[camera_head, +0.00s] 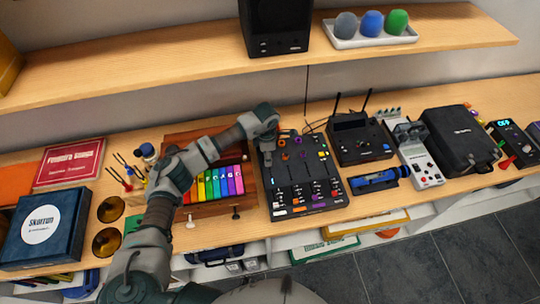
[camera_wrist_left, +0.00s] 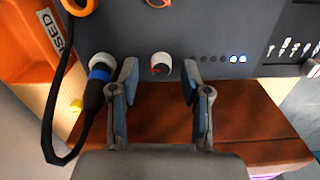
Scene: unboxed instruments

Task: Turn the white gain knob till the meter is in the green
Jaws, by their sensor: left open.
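The mixer (camera_head: 305,175) is a dark panel with knobs and sliders on the bench. In the left wrist view, the white gain knob (camera_wrist_left: 161,64) stands on its grey panel (camera_wrist_left: 215,25) and has a red mark on its face. A row of small meter lights (camera_wrist_left: 218,59) lies right of the knob. The two at its right end glow bluish white, the others are dark; I see no green. My left gripper (camera_head: 268,148) is over the mixer's far left corner. In the wrist view its open fingers (camera_wrist_left: 159,78) straddle the knob with gaps on both sides. My right gripper is out of view.
A black cable with a blue-ringed plug (camera_wrist_left: 98,82) is beside the left finger. An orange USED tag (camera_wrist_left: 28,35) lies further left. A wooden box of coloured bars (camera_head: 215,185) is left of the mixer; a dark receiver with antennas (camera_head: 358,140) is right of it.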

